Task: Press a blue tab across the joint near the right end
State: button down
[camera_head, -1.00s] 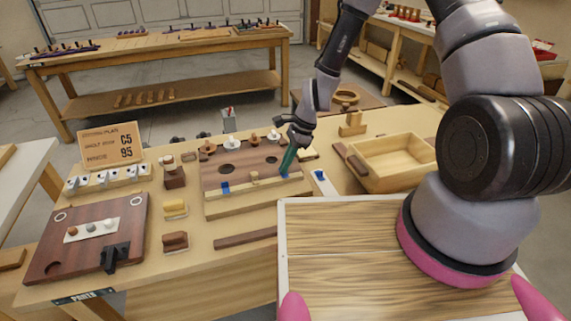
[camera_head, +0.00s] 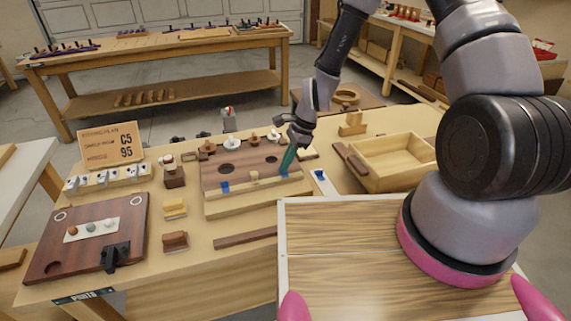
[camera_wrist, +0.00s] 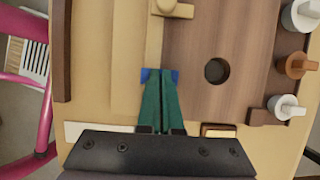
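A blue tab (camera_head: 284,173) lies across the joint between the pale wood strip (camera_head: 255,191) and the dark board (camera_head: 212,170), near the strip's right end. In the wrist view this tab (camera_wrist: 147,74) shows on both sides of my fingertips. My gripper (camera_head: 285,168) has green fingers pointing down onto the tab. In the wrist view the fingertips (camera_wrist: 160,82) are together over the tab's middle and hide it. A second blue tab (camera_head: 224,187) sits across the same joint near the left end. Another blue piece (camera_head: 320,174) is on a white strip (camera_head: 325,184) at the right.
White and brown knobs (camera_head: 232,143) stand along the board's back edge. An open wooden tray (camera_head: 395,160) stands to the right. Yellow and brown blocks (camera_head: 175,209) and a dark panel (camera_head: 85,238) are to the left. A loose dark strip (camera_head: 245,237) lies in front.

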jog(key=shift+f, duration=0.45)
dwell(1.3)
dwell(0.3)
jog(key=c, duration=0.6)
grip_release()
jog(key=shift+r, duration=0.2)
jog(key=shift+r, duration=3.65)
